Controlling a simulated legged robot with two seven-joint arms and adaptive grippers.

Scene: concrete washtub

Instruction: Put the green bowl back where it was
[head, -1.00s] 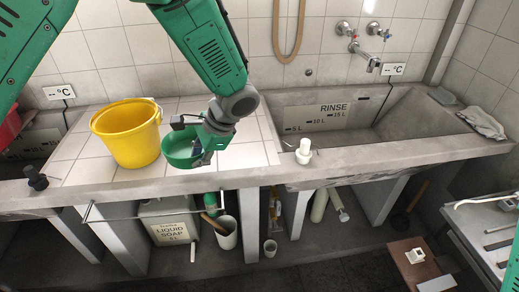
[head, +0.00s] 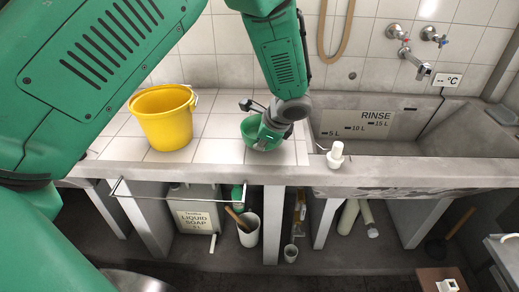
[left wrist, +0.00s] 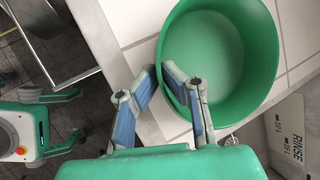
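The green bowl (head: 249,127) is over the tiled counter, right of the yellow bucket, in the head view. In the left wrist view the bowl (left wrist: 215,50) fills the upper right and looks empty. My left gripper (head: 262,143) is at the bowl's near side. In the left wrist view its fingertips (left wrist: 162,68) are closed around the rim, one outside and one inside the bowl. I cannot tell whether the bowl touches the tiles. My right gripper is not in view.
The yellow bucket (head: 164,117) stands left on the tiled counter (head: 217,140). A white bottle-like object (head: 336,155) stands on the ledge at right, before the rinse basin (head: 377,118). A metal rail (head: 180,196) runs along the counter front. Tiles between bucket and bowl are clear.

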